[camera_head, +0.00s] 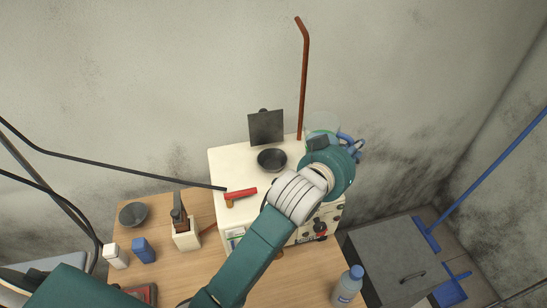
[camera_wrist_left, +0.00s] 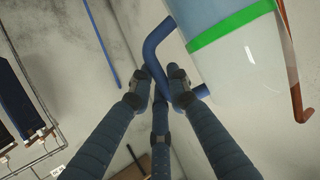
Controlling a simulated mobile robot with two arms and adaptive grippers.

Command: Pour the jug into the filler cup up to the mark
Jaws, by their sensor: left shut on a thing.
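The jug (camera_head: 322,121) is a clear vessel with a green band and a blue handle, largely hidden behind my left gripper. It shows larger in the left wrist view (camera_wrist_left: 238,65), with pale contents or wall below the green band. My left gripper (camera_head: 348,148) is shut on the jug's blue handle (camera_wrist_left: 158,48), above the right back of the cream machine. A dark round cup (camera_head: 272,160), which looks like the filler cup, sits on the machine's top, left of my gripper. Its inside mark and level cannot be made out. My right gripper is not in view.
The cream machine (camera_head: 222,165) carries an upright dark plate (camera_head: 266,127) and a red-handled tool (camera_head: 240,194). A rust-red pipe (camera_head: 303,80) rises behind, close to the jug. A bottle (camera_head: 347,285) stands at the table's front right. A dark bowl (camera_head: 133,214) is at left.

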